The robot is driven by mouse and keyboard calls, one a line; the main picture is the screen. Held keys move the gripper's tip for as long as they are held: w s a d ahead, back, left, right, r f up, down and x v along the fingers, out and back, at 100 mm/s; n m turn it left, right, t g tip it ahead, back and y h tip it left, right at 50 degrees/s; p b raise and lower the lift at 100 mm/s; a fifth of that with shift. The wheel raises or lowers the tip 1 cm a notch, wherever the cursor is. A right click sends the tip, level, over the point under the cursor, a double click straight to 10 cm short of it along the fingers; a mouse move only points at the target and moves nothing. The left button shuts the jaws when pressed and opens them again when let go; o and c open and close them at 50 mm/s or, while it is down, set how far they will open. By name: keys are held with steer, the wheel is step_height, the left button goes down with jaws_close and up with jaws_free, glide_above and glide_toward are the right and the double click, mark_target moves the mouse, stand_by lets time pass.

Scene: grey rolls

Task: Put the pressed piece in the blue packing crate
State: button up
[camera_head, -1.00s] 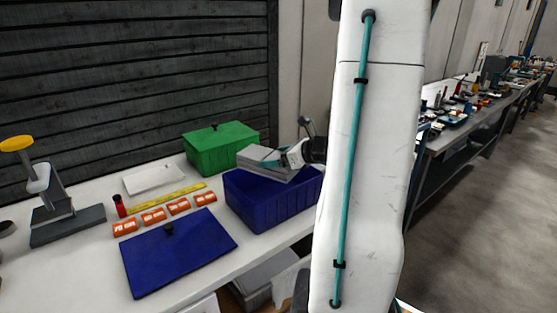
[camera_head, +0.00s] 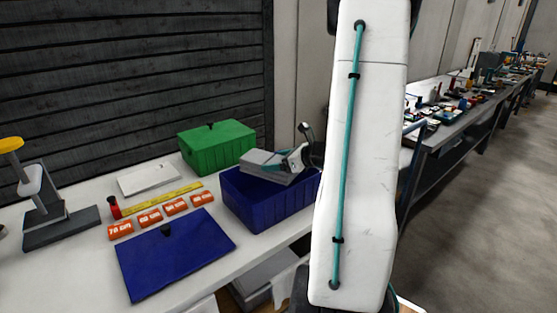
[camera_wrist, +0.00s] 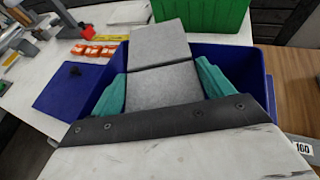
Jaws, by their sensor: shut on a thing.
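A grey block (camera_head: 268,164), the pressed piece, is held in my gripper (camera_head: 278,161) over the open blue packing crate (camera_head: 258,207). In the wrist view the grey piece (camera_wrist: 160,62) shows two flat faces between the teal fingers of my gripper (camera_wrist: 165,88). The blue crate's walls (camera_wrist: 262,72) show on both sides below it. In the head view the piece sits slightly tilted near the rim level. Whether it touches the crate cannot be told. The crate's inside is mostly hidden by the piece and gripper.
A green lidded box (camera_head: 216,147) stands behind the crate. A blue lid (camera_head: 175,255) lies on the table (camera_head: 75,277) to its left. Several orange labelled blocks (camera_head: 149,217), a yellow ruler (camera_head: 160,199), a white tray (camera_head: 149,178) and a press (camera_head: 50,215) are further left.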

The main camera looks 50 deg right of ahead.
steer(key=o, duration=1)
steer(key=shift+s+r, duration=0.15)
steer(key=shift+r, duration=0.1)
steer(key=v, duration=1.1)
steer(key=shift+s+r, duration=0.15)
steer(key=shift+s, duration=0.15)
